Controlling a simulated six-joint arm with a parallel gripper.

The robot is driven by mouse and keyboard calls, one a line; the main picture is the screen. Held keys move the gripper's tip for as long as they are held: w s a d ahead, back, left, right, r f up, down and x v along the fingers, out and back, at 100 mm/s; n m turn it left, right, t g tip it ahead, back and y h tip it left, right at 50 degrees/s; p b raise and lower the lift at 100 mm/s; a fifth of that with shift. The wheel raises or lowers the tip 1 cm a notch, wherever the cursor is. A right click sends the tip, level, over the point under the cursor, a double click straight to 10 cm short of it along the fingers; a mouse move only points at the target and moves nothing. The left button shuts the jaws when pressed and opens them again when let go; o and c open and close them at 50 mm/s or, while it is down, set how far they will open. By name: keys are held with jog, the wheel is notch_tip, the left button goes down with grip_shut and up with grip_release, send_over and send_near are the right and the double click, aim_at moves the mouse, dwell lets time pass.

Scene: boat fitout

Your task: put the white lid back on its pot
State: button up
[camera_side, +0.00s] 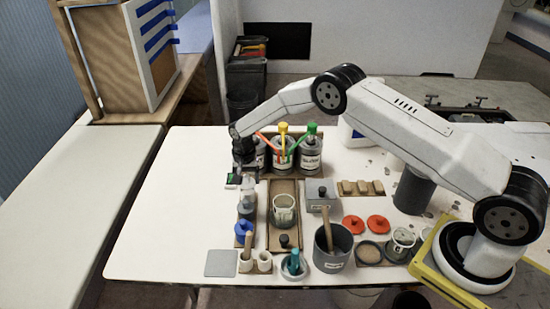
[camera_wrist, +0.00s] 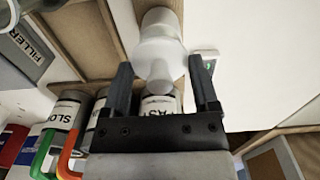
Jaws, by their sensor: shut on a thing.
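The white lid (camera_wrist: 160,55) is between the fingers of my gripper (camera_wrist: 162,80) in the wrist view, its knob toward the palm. In the side view my gripper (camera_side: 246,176) points down at the left part of the table, and the lid is small and partly hidden there. A pale pot (camera_side: 247,208) stands directly below the gripper. In the wrist view a pale round form, likely this pot (camera_wrist: 160,19), shows just beyond the lid. I cannot tell whether the lid touches the pot's rim.
Tins with coloured handles (camera_side: 283,152) stand close behind the gripper. A wooden tray (camera_side: 284,187) with a clear cup (camera_side: 284,211) is to the right. A blue-topped item (camera_side: 243,229) is in front. The white tabletop (camera_side: 175,215) is free to the left.

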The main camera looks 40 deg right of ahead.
jog(key=shift+f, duration=0.85)
jog(key=shift+f, duration=0.5)
dwell(2.2)
jog(key=o, duration=1.1)
jog(key=shift+c, duration=0.2)
jog(key=shift+r, duration=0.1)
jog(key=shift+r, duration=2.4)
jog(key=shift+r, duration=0.1)
